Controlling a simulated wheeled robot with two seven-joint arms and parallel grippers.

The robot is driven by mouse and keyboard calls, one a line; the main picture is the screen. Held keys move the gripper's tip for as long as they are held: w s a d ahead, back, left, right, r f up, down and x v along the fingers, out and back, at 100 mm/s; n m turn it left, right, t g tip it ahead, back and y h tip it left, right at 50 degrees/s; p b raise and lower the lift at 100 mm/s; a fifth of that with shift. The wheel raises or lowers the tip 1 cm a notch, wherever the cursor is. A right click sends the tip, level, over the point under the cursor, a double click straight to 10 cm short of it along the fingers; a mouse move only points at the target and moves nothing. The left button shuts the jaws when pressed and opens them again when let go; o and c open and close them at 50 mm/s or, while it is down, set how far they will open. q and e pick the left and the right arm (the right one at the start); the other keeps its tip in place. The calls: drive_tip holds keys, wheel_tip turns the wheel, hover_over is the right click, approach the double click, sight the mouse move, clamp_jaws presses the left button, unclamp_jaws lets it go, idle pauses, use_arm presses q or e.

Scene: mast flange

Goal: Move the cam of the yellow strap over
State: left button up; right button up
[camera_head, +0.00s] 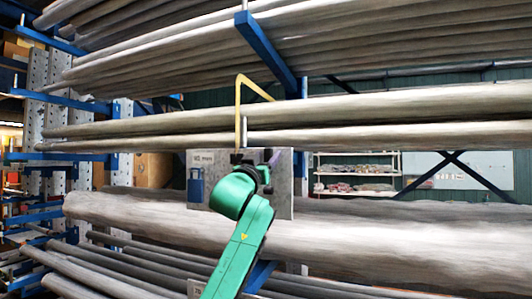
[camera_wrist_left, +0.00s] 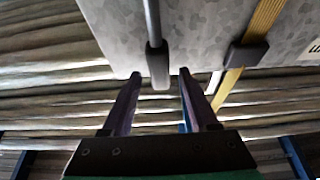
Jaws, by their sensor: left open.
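The yellow strap (camera_head: 238,112) rises from behind a grey plate (camera_head: 283,200) and bends over to the right at its top. In the left wrist view the yellow strap (camera_wrist_left: 264,20) runs through a dark cam (camera_wrist_left: 247,56) at the plate's edge, right of my fingers. A grey rod or strap (camera_wrist_left: 152,18) with its own grey block (camera_wrist_left: 158,64) lies between my fingertips in that picture; I cannot tell whether they touch it. My left gripper (camera_wrist_left: 160,74) is open at the plate. In the head view my green wrist hides much of the plate's middle. My right gripper is not in view.
Long grey poles (camera_head: 400,225) lie on blue rack arms (camera_head: 262,42) above, behind and below the plate. A blue printed label (camera_head: 195,185) is on the plate's left. White shelves (camera_head: 355,170) stand farther back. Open space shows between the pole layers at right.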

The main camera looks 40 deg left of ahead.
use_arm(q)
clamp_jaws()
idle(1.4)
